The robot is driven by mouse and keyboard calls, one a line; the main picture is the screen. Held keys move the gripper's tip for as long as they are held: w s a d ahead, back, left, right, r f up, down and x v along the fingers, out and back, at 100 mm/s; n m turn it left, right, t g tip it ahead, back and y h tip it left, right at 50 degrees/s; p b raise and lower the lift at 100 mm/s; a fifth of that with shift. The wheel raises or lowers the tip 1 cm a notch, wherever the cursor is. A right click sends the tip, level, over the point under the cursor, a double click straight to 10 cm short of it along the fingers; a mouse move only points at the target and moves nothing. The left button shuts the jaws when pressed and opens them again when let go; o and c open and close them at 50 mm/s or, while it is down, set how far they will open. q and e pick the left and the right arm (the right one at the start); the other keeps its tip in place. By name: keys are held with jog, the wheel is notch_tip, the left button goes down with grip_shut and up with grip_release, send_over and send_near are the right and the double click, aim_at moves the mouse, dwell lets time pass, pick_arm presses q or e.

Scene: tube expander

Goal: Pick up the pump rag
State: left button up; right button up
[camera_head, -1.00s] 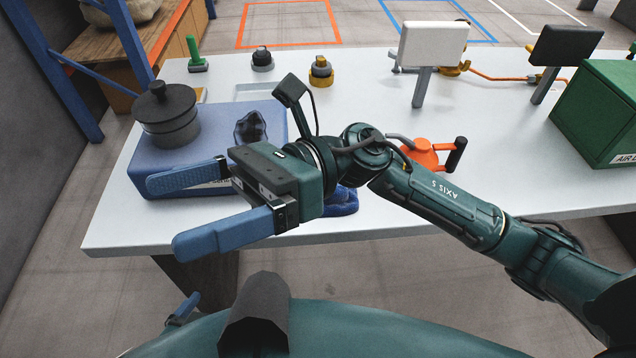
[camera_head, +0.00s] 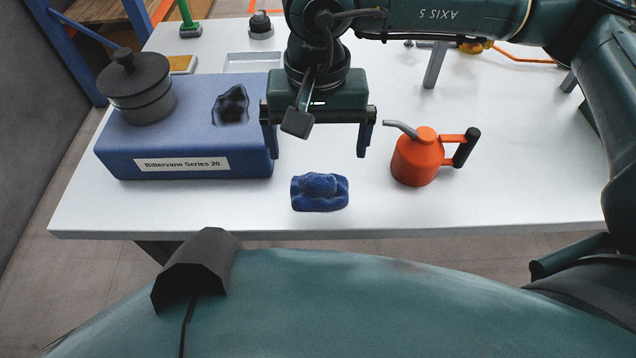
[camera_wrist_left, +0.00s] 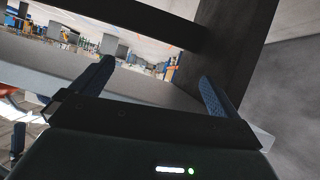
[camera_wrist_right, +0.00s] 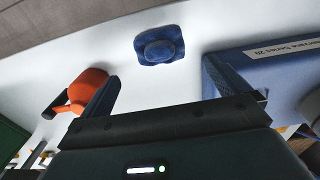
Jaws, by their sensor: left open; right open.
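The pump rag (camera_head: 320,192) is a crumpled dark blue cloth on the white table near its front edge. It also shows in the right wrist view (camera_wrist_right: 159,46), beyond the fingers. My right gripper (camera_head: 318,150) is open and empty, its fingers pointing down above the table, behind the rag and apart from it. In the right wrist view its two fingers (camera_wrist_right: 160,95) stand wide apart with nothing between them. My left gripper (camera_wrist_left: 155,85) shows only in the left wrist view, open and empty, away from the rag.
A blue box labelled Bittervane Series 20 (camera_head: 120,166), with a dark round pot (camera_head: 138,88) on top, stands left of the rag. An orange oil can (camera_head: 416,160) stands to the right. The white table (camera_head: 240,212) is clear around the rag.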

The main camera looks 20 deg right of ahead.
aim_at(319, 177)
notch_tip(319, 177, down, 4)
jog(key=shift+f, duration=0.1)
jog(key=f, duration=0.3)
jog(key=f+p, duration=0.1)
jog(key=f, duration=0.1)
jog(key=shift+w+d, duration=0.2)
jog(key=shift+w, duration=0.05)
jog(key=c, duration=0.9)
notch_tip(319, 177, up, 10)
jog(key=shift+r+b, duration=0.1)
jog(key=shift+b, duration=0.25)
jog(key=o, duration=0.5)
jog(key=c, duration=0.4)
jog(key=shift+o, duration=0.2)
